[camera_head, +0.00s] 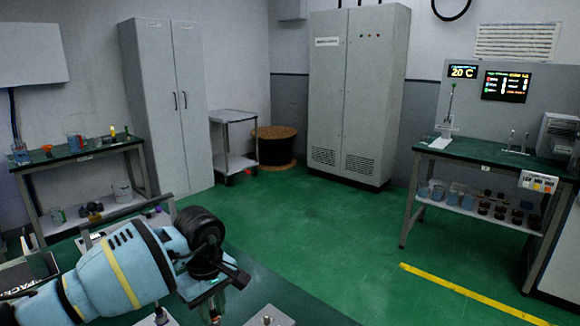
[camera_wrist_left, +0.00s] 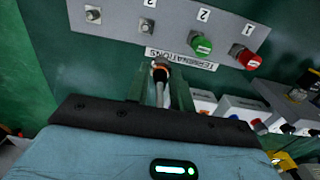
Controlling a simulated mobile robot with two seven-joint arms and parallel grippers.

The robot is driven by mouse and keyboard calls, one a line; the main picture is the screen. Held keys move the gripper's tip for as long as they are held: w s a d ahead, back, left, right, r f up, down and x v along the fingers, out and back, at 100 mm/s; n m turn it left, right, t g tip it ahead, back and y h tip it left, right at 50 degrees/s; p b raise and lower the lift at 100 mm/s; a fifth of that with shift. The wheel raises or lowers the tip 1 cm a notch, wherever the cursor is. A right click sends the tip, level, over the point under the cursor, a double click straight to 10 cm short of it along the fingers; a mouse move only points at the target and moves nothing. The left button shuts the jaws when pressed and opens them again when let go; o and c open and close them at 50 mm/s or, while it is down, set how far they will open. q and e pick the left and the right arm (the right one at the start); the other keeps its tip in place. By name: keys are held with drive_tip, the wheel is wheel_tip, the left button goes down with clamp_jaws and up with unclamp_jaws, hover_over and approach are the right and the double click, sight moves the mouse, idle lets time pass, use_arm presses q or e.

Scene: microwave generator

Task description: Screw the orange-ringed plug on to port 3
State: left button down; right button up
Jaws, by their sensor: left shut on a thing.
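My left gripper (camera_wrist_left: 160,88) is shut on the orange-ringed plug (camera_wrist_left: 159,70), a small plug with a metal end and an orange band, held between the green fingers. In the head view, my left gripper (camera_head: 214,300) points down at the bottom edge. In the left wrist view, a grey panel (camera_wrist_left: 175,22) lies beyond the plug, labelled TERMINATIONS. A bare metal port (camera_wrist_left: 147,26), probably port 3, is just past the plug tip, with a gap seemingly between them. My right gripper is not in view.
The panel also carries a green cap (camera_wrist_left: 202,46) by the 2 label, a red cap (camera_wrist_left: 247,58) by the 1 label, and another bare port (camera_wrist_left: 93,14) at left. Several small white boxes (camera_wrist_left: 237,106) stand right of my fingers. In the head view, green floor (camera_head: 300,225) lies open beyond.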

use_arm(q)
drive_tip(key=shift+d, duration=0.25)
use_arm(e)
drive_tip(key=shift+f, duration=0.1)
use_arm(q)
drive_tip(key=shift+w+d+f+b, duration=0.15)
drive_tip(key=shift+d+b, duration=0.1)
drive_tip(key=shift+d, duration=0.7)
drive_tip(key=shift+w+d+b, duration=0.15)
drive_tip(key=shift+d+b, duration=0.1)
drive_tip(key=shift+d, duration=0.7)
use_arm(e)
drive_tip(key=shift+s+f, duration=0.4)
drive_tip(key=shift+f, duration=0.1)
use_arm(q)
drive_tip(key=shift+f+b, duration=0.7)
drive_tip(key=shift+f, duration=1.15)
drive_tip(key=shift+f+b, duration=0.3)
drive_tip(key=shift+f, duration=0.8)
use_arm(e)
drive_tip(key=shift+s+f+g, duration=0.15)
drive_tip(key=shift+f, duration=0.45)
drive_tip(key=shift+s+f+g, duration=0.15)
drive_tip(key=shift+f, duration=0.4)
use_arm(q)
drive_tip(key=shift+f+b, duration=0.45)
drive_tip(key=shift+f, duration=0.1)
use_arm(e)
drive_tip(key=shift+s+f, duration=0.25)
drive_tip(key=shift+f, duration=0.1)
